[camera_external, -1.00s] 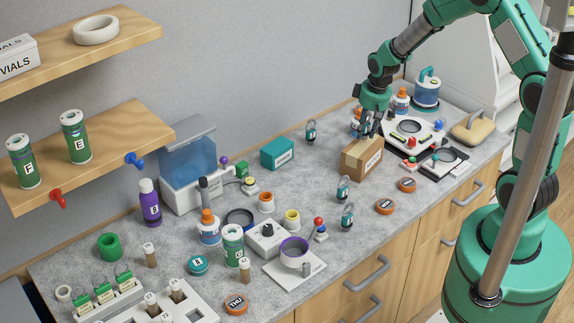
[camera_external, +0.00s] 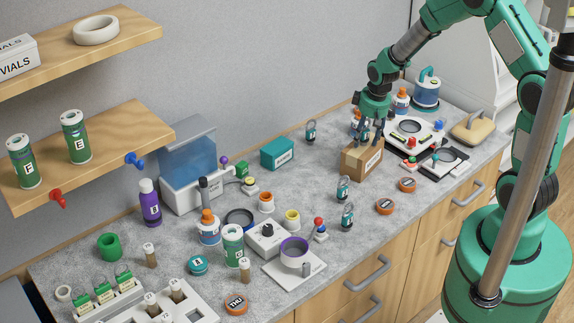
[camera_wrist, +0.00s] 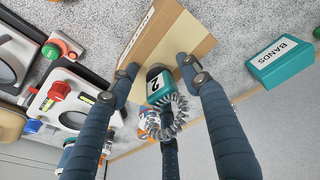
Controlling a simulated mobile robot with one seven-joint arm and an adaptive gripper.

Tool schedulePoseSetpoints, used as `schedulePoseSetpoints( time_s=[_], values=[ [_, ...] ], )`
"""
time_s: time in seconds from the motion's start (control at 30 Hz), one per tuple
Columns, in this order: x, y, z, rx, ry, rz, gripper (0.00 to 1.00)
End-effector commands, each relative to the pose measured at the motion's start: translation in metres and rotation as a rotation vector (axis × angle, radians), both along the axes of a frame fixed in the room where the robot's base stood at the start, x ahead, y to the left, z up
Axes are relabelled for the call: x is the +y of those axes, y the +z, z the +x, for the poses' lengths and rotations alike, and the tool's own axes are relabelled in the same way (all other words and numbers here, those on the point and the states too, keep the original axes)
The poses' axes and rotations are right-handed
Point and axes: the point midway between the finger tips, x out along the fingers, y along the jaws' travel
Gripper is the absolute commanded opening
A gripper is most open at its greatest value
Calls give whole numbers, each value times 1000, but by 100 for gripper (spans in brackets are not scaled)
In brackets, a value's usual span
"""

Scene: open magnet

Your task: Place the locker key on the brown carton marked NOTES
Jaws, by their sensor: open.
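The brown carton (camera_external: 357,163) stands on the counter below my gripper (camera_external: 371,132); a white label with small text is on its side. In the wrist view the carton (camera_wrist: 196,40) lies beyond the fingertips. A locker key (camera_wrist: 157,88), with a teal tag marked 2 and a grey coil, is between the fingers of my gripper (camera_wrist: 158,74), over the carton top. It appears to rest there, but its contact is partly hidden. My fingers are spread apart on both sides of it. In the external view this key is hard to make out.
Similar teal tags stand nearby: one behind (camera_external: 311,131), two in front (camera_external: 343,189) (camera_external: 347,216). A teal BANDS box (camera_external: 277,153) is left of the carton. A white device (camera_external: 412,132) and bottles crowd the right.

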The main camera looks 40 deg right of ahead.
Motion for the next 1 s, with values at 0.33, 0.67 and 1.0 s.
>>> schedulePoseSetpoints(
  time_s=[0.33, 0.67, 1.0],
  values=[
    [0, 10, 0, -2, 0, 0, 47],
    [1, 54, -9, -3, 0, -1, 47],
    [3, 104, -20, -1, 0, 0, 47]
  ],
)
